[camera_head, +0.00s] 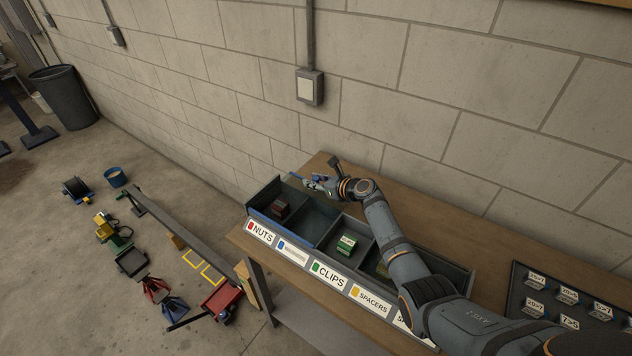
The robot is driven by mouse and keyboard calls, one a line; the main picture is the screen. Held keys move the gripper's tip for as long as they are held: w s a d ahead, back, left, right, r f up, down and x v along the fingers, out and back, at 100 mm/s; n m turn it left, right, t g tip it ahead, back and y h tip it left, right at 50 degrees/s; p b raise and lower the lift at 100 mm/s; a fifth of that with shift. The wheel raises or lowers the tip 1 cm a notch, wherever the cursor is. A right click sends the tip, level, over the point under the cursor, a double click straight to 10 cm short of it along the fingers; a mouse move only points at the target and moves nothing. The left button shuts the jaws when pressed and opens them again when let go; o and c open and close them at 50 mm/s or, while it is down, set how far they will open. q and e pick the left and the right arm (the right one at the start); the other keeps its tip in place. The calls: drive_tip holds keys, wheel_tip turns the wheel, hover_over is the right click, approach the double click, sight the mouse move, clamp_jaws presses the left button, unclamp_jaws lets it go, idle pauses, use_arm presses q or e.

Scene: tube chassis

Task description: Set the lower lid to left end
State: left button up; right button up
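A long grey bin tray (458,277) with several compartments stands on the wooden bench. Its front labels read NUTS (260,232), one too small to read, CLIPS (329,275), SPACERS (371,301) and one partly hidden by my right arm. A blue-edged piece, seemingly a see-through lid (283,225), lies over the two left compartments; I cannot tell if it is the lower lid. My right gripper (316,183) is at the back edge of the tray, above the left part, beside a small blue piece (296,176). Its fingers are too small to read. My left gripper is not in view.
A dark red block (279,209) lies in the NUTS compartment and a green and white box (346,245) in the CLIPS one. A dark board with labelled pegs (570,300) is at the right. A block wall with a switch box (309,87) rises close behind the bench.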

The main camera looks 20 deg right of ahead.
drive_tip(key=shift+o, duration=1.2)
drive_tip(key=shift+w+a+f, duration=0.1)
drive_tip(key=shift+d, duration=0.2)
wheel_tip(320, 180, up, 4)
hover_over(339, 204)
drive_tip(key=shift+w+a, duration=0.1)
drive_tip(key=shift+w, duration=0.25)
drive_tip(key=shift+s+r, duration=0.35)
drive_tip(key=shift+f, duration=0.1)
